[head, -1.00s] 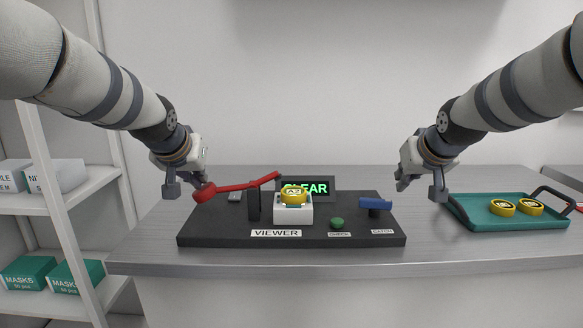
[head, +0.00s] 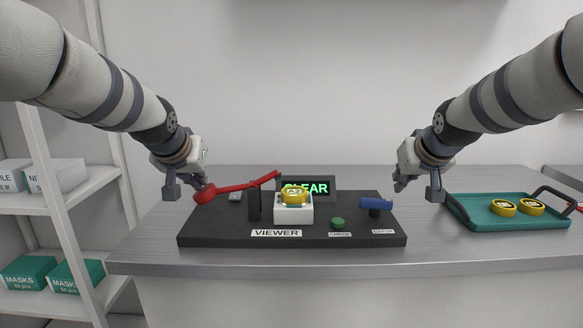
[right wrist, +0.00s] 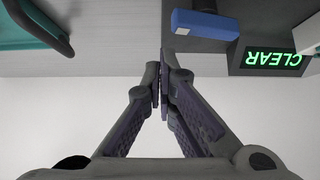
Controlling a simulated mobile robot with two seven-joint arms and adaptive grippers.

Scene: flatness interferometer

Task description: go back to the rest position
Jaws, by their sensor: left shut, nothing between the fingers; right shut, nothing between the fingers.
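My left gripper (head: 188,188) is at the left, above the black viewer base, close to the round end of the red lever (head: 235,187); I cannot tell whether they touch. It looks shut and empty. My right gripper (head: 416,186) hangs between the viewer's blue lever and the teal tray. In the right wrist view its fingers (right wrist: 161,85) meet, with nothing between them.
The viewer base (head: 215,229) holds a white block (head: 293,214) with a yellow ring part (head: 293,195), a green button (head: 337,223), a blue lever (head: 375,203) and a display (head: 320,188) reading CLEAR. The teal tray (head: 480,222) at right holds two yellow ring parts. Shelves stand at left.

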